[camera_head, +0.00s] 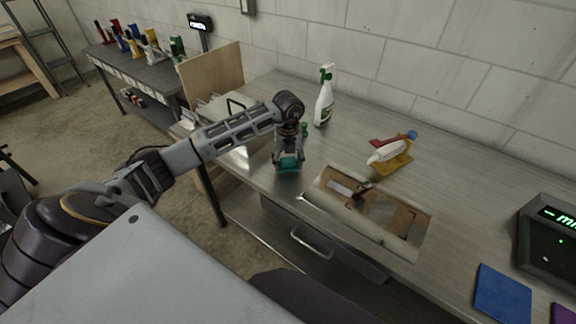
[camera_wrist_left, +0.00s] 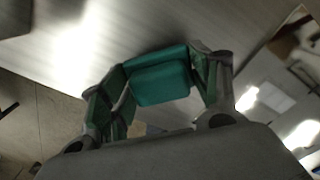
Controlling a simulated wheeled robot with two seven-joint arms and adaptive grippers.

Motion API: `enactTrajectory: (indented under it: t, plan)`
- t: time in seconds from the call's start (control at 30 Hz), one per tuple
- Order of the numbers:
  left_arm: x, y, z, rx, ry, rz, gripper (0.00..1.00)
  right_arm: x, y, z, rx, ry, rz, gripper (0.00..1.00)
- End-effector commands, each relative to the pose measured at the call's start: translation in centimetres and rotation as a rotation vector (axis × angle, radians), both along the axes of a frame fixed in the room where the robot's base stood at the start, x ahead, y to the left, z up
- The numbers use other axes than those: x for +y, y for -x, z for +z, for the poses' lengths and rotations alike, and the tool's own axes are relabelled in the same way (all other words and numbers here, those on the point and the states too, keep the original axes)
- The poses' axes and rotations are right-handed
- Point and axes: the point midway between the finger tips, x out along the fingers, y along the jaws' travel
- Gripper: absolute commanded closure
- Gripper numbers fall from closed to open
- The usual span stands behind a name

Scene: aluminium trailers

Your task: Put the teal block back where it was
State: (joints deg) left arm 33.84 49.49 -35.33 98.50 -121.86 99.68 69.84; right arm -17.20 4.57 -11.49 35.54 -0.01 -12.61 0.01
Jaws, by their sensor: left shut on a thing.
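The teal block (camera_head: 289,163) is between the fingers of my left gripper (camera_head: 288,160), near the front edge of the workbench (camera_head: 330,145). In the left wrist view the teal block (camera_wrist_left: 160,78) fills the space between the two fingers of the left gripper (camera_wrist_left: 160,85), which are shut on it. The bench top shows behind the block; I cannot tell whether the block touches it. My right gripper is not in view.
A blue mat (camera_head: 503,295) and a dark display unit (camera_head: 550,240) are at right.

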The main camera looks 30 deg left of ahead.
Motion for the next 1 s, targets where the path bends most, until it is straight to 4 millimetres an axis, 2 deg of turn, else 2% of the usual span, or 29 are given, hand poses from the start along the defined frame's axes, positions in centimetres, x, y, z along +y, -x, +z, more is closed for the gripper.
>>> enactTrajectory:
  t: [0.2, 0.67, 0.7, 0.87, 1.0]
  plan:
    - [0.0, 0.0, -1.8, 0.001, -0.001, 0.002, 0.60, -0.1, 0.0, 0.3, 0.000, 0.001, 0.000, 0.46]
    - [0.0, 0.0, -2.3, -0.001, -0.001, 0.001, 0.60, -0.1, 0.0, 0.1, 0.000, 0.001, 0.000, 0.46]
    - [0.0, 0.0, -2.3, -0.001, -0.001, 0.001, 0.35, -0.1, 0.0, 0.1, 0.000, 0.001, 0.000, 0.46]
    - [0.0, 0.0, -2.2, -0.001, -0.001, 0.001, 0.16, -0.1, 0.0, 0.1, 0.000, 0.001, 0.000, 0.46]
    - [0.0, 0.0, -2.2, 0.000, 0.000, 0.001, 0.16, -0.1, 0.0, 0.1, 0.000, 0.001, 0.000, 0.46]
